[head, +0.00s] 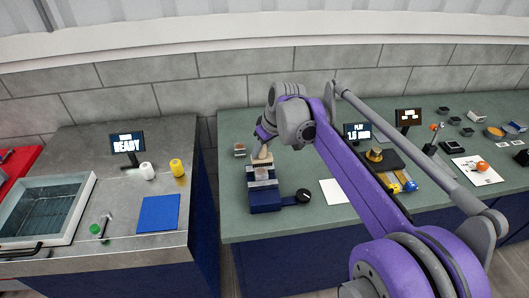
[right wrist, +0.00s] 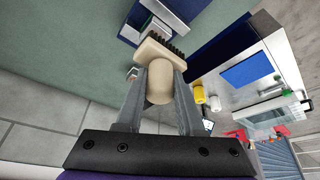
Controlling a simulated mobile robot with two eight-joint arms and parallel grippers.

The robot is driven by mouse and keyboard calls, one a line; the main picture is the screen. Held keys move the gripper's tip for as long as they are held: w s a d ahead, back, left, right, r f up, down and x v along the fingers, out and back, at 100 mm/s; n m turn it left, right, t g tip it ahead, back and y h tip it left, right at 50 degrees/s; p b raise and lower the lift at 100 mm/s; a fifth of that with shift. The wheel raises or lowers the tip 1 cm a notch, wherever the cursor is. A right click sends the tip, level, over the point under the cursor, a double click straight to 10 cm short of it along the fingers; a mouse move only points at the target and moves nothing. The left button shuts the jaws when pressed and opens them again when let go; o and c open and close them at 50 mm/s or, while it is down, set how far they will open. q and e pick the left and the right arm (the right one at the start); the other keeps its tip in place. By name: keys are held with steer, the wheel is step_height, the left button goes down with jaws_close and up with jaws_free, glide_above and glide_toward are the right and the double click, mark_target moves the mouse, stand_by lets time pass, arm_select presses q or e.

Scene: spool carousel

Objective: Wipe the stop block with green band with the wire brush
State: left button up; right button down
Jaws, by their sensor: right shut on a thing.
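My right gripper (head: 262,143) is shut on the wire brush (head: 262,159), over the blue vise (head: 265,201) on the green bench. In the right wrist view the fingers (right wrist: 160,82) clasp the brush's cream handle (right wrist: 159,84); its dark bristles (right wrist: 178,47) point away from the gripper. The bristles appear close to the vise's grey jaws; I cannot tell whether they touch. A small grey block (head: 239,149) stands left of the vise. I cannot make out a green band on any block; the brush and gripper hide part of the vise top. My left gripper is not in view.
Left of a gap, a metal bench holds a blue mat (head: 158,212), a white bottle (head: 147,171), a yellow bottle (head: 177,167) and a sink (head: 45,207). A white sheet (head: 334,191) lies right of the vise handle (head: 302,196). Screens and small parts stand farther right.

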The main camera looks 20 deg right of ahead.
steer(key=shift+w+r+p, duration=0.15)
steer(key=shift+r+p, duration=0.35)
steer(key=shift+r, duration=0.75)
steer(key=shift+d, duration=0.1)
